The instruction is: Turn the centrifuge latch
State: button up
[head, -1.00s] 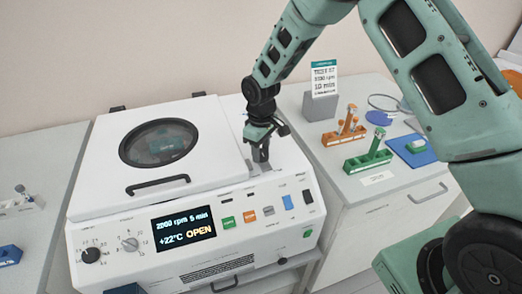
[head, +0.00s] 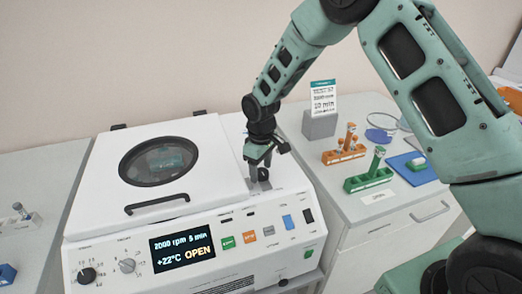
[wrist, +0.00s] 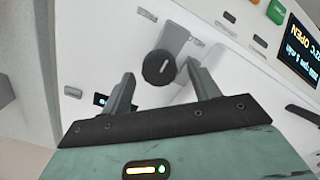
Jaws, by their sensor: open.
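The white centrifuge (head: 215,205) stands in front of me with its lid (head: 207,140) down. Its display (head: 182,248) reads OPEN. In the wrist view, the latch is a round black knob (wrist: 158,68) on a grey plate (wrist: 178,37) on the casing. My gripper (wrist: 160,78) is open, with one finger on each side of the knob. A gap shows between the knob and the left finger; the right finger is very close, and I cannot tell if it touches.
A side bench to the right holds an orange rack (head: 344,153), a green rack (head: 369,180), a blue mat (head: 410,165) and a sign (head: 322,98). Knobs and buttons line the centrifuge's front panel. The lid's dark handle (head: 157,202) lies left of my gripper.

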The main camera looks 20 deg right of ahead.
aim_at(261, 171)
notch_tip(261, 171, up, 17)
jog(key=b, duration=0.3)
dwell(0.4)
jog(key=s+a, duration=0.4)
jog(key=s, duration=0.5)
jog(key=s+a, duration=0.4)
jog(key=s, duration=0.5)
jog(key=s+d+f, duration=0.2)
jog(key=s, duration=1.4)
jog(key=shift+f+y, duration=0.25)
jog(key=shift+y, duration=0.05)
